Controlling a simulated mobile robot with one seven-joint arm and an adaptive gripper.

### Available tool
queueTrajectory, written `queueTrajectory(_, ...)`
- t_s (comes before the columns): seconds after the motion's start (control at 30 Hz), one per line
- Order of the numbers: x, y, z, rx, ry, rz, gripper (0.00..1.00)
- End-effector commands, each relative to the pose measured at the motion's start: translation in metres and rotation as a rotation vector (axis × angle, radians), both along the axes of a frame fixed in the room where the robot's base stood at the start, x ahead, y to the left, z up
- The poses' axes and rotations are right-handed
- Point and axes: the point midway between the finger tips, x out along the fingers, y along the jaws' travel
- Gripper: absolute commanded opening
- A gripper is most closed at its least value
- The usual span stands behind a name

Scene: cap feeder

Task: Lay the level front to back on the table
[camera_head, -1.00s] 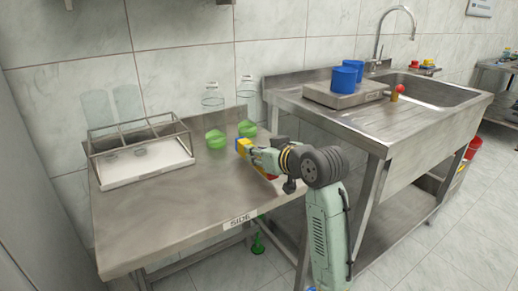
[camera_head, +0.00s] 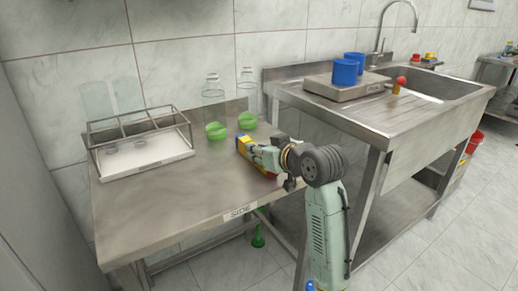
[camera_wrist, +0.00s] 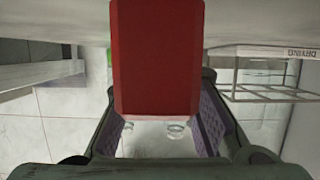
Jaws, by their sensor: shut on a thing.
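My gripper (camera_head: 262,156) is over the right part of the metal side table (camera_head: 170,222) and is shut on the level. In the head view the level shows as a short yellow bar with a blue end (camera_head: 244,144) and a bit of red by the jaws. In the wrist view its broad red face (camera_wrist: 155,60) fills the middle, between my gripper's fingers (camera_wrist: 160,132). My gripper and wrist hide much of the level in the head view. I cannot tell whether it touches the table.
A wire drying rack (camera_head: 178,121) with clear tumblers stands at the table's left back. The sink unit (camera_head: 340,112) adjoins on the right. The front left and middle tabletop is clear.

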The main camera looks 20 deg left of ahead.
Motion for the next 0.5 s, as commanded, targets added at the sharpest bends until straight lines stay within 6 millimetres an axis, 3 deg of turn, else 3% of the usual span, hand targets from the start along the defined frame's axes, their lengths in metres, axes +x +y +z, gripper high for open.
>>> queueTrajectory(0.2, 0.0, 0.0, 0.0002, 0.002, -0.001, 0.0, 0.0)
queueTrajectory(0.23, 0.0, 0.0, 0.0002, 0.001, -0.001, 0.0, 0.26)
queueTrajectory(0.5, 0.0, 0.0, 0.0001, 0.001, -0.001, 0.0, 0.44)
